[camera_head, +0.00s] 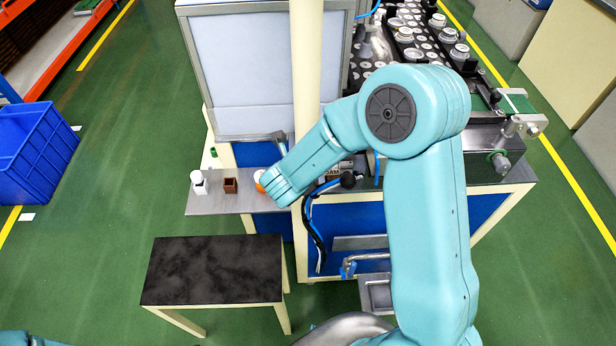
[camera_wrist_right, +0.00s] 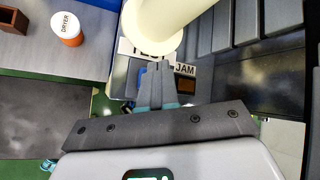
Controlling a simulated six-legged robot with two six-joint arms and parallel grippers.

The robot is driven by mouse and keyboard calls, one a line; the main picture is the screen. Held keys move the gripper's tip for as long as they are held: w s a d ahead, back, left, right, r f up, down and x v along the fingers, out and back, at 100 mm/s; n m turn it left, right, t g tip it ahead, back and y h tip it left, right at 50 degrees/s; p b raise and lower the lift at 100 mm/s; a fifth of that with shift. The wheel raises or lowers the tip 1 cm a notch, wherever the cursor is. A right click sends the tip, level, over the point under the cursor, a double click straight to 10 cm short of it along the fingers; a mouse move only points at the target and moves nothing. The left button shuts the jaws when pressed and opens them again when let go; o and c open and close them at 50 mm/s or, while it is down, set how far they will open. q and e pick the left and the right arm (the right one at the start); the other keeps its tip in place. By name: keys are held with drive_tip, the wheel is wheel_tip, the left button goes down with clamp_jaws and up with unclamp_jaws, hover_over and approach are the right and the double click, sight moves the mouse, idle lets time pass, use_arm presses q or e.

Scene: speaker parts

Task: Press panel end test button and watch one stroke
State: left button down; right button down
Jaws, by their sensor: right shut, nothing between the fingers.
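In the right wrist view, my right gripper (camera_wrist_right: 157,66) is shut and empty, its fingertips at a panel end with two white labels. The left label (camera_wrist_right: 130,48) is partly covered by a cream post and seems to read TEST. The JAM label (camera_wrist_right: 186,70) is just right of the fingers, with a dark amber square (camera_wrist_right: 186,85) below it. A blue patch (camera_wrist_right: 143,78) shows left of the fingers; it may be the test button, mostly hidden. I cannot tell whether the fingertips touch it. In the head view my right forearm hides the gripper. My left gripper is not in view.
The cream post (camera_head: 305,90) stands close to my right wrist. An orange-and-white DRYER container (camera_wrist_right: 68,27) and a brown box (camera_head: 231,185) stand on the grey shelf (camera_head: 215,205). A dark-topped table (camera_head: 212,270) stands in front; green floor is free to the left.

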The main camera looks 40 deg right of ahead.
drive_tip(key=shift+f, duration=0.1)
idle(0.7)
drive_tip(key=shift+f+b, duration=0.35)
drive_tip(key=shift+b, duration=0.15)
drive_tip(key=shift+f+b, duration=0.5)
idle(0.6)
drive_tip(key=shift+r, duration=0.1)
drive_tip(key=shift+r+p, duration=0.75)
drive_tip(key=shift+r, duration=0.1)
wheel_tip(320, 180, up, 5)
drive_tip(key=p, duration=0.4)
idle(0.4)
